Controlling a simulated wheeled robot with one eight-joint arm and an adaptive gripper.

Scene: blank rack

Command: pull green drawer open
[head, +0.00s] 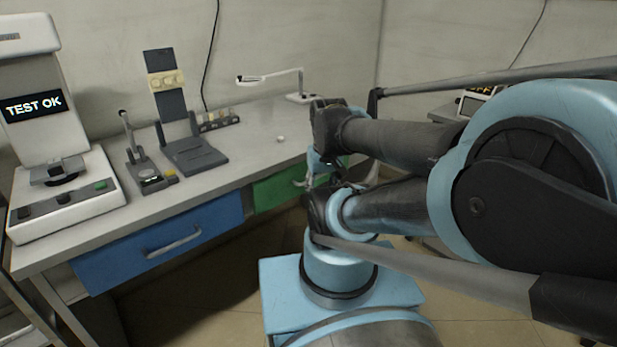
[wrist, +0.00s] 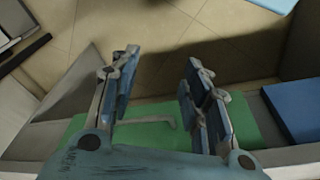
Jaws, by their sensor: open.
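The green drawer (head: 275,190) sits under the bench top, to the right of the blue drawer, and looks shut. My arm hides its right part in the head view. In the wrist view its green front (wrist: 245,122) lies beyond my gripper, with a pale green bar handle (wrist: 150,121) on it. My gripper (wrist: 164,66) is open, with its two fingers on either side of the handle in the picture and nothing held. I cannot tell how far the fingers are from the handle. In the head view my gripper is mostly hidden behind my arm.
The blue drawer (head: 165,240) is to the left, with a grey handle. The bench top (head: 240,150) carries a test machine (head: 65,190), a dark stand (head: 190,155) and a small lamp (head: 300,97). Tiled floor (wrist: 130,25) in front is open.

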